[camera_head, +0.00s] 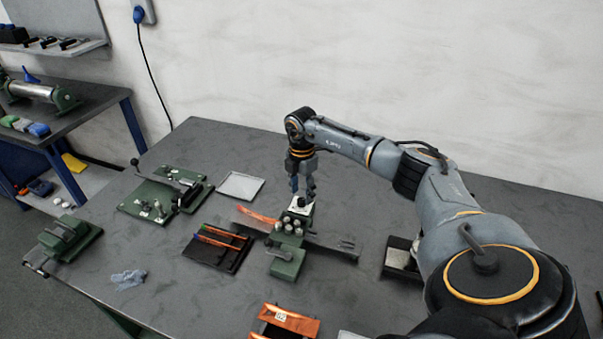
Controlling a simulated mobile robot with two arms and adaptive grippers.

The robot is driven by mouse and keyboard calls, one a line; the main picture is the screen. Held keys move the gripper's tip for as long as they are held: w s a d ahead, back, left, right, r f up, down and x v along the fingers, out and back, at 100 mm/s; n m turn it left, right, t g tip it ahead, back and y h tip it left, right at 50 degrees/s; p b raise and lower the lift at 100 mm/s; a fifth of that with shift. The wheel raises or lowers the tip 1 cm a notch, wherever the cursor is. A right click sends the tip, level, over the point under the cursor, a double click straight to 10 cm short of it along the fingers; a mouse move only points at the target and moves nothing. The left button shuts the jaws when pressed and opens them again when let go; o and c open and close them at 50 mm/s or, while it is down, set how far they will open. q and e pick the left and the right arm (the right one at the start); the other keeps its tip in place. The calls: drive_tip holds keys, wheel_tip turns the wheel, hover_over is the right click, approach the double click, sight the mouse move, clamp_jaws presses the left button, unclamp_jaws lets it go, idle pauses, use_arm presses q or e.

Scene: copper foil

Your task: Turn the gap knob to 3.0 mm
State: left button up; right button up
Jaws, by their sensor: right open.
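A small green machine (289,238) with several pale round knobs or rollers on its front stands in the middle of the table. On its top is a white plate (298,209) with a small dark part that may be the gap knob; its scale is too small to read. My right gripper (303,191) points down just above this top, open, with its fingers around or just over the dark part. I cannot tell if they touch it. Copper-coloured foil (254,219) lies at the machine's left side. My left gripper is not in view.
A dark tray (218,262) with orange and coloured strips lies left of the machine. A green lever device (147,199), a white sheet (241,186) and a crumpled cloth (129,279) lie further left. An orange-topped holder (289,321) is in front. A dark box (398,254) stands right.

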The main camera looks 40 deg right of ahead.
sight(302, 200)
wheel_tip(302, 200, up, 9)
idle(0.3)
drive_tip(key=shift+r, duration=0.15)
idle(0.3)
